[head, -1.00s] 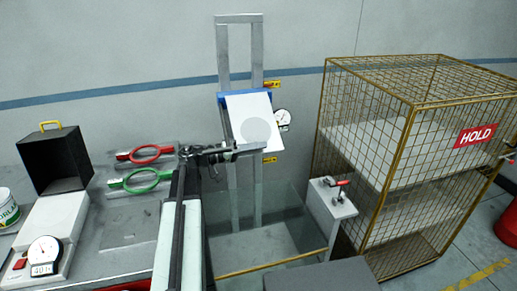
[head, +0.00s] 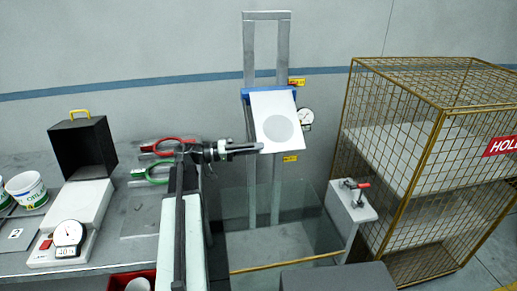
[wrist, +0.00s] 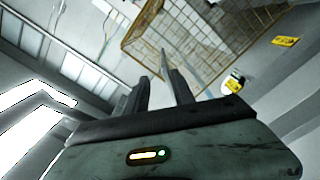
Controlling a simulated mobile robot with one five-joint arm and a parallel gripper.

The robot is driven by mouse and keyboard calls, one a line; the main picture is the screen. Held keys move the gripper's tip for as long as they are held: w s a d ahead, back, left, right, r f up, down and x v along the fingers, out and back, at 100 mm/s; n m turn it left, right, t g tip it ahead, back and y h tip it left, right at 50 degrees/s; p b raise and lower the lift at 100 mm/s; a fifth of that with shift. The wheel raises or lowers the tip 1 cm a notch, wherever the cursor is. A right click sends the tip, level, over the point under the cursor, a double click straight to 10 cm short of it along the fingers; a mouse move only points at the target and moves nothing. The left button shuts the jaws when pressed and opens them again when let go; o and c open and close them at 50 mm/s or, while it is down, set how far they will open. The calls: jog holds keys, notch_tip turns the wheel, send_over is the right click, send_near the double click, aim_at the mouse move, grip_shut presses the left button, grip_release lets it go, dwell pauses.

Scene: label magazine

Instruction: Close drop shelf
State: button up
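A white panel with a grey disc (head: 278,129), which seems to be the drop shelf, hangs sloping down from a blue bar (head: 268,95) on an upright metal frame (head: 250,60). My gripper (head: 258,148) is at the panel's lower left edge; whether it touches cannot be told.
A clear-walled bin with a yellow front edge (head: 285,262) stands below the frame. A wire cage (head: 440,120) with a HOLD sign is at right. A toggle clamp block (head: 350,205) stands between. Red and green ring tools (head: 165,148) lie on the left bench.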

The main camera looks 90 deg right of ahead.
jog(key=w, duration=0.8)
jog(key=shift+a, duration=0.45)
dwell(0.4)
